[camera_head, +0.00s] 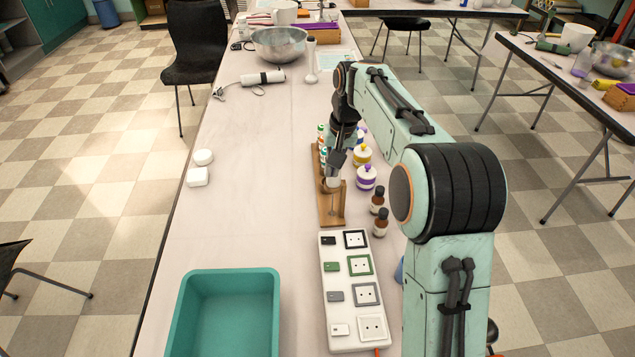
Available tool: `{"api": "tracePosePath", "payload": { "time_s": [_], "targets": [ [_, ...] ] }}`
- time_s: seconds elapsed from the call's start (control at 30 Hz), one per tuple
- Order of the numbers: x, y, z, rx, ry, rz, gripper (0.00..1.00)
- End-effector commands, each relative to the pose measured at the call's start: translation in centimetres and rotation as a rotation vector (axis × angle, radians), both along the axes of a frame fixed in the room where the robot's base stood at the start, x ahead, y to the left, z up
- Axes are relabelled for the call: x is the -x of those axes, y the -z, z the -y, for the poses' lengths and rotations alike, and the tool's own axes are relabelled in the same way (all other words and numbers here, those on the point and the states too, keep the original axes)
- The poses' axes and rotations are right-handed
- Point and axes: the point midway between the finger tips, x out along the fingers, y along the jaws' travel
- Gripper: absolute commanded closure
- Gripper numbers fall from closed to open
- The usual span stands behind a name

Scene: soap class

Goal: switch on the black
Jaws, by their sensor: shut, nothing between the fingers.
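A white power strip (328,310) lies on the table in front of the wooden rack. It has a column of small switches on its left and framed sockets on its right. The black switch (328,241) is at the far end, beside the black-framed socket (355,240). Below it are a green switch (331,267), a grey switch (335,297) and a white switch (340,330). Which way the black switch is tipped is too small to tell. My gripper (334,178) is shut and empty above the wooden rack, beyond the strip and apart from it.
The wooden rack (332,212) holds small bottles partly hidden by my arm. Brown bottles (380,222) and white jars (366,178) stand to its right. A teal bin (190,310) is at the front left. White soap pieces (198,177) lie left; the table between is clear.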

Motion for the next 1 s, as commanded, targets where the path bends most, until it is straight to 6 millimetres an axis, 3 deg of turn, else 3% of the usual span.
{"api": "tracePosePath", "payload": {
  "time_s": [0.1,0.2,0.73,1.0],
  "targets": [
    [-0.5,4.1,0.1,-0.011,0.005,-0.073,1.0],
    [-0.2,6.3,0.2,-0.015,0.007,-0.121,1.0],
    [0.1,7.9,0.3,-0.016,0.011,-0.142,1.0],
    [0.2,12.6,-0.3,-0.016,0.009,-0.145,1.0]
  ]
}}
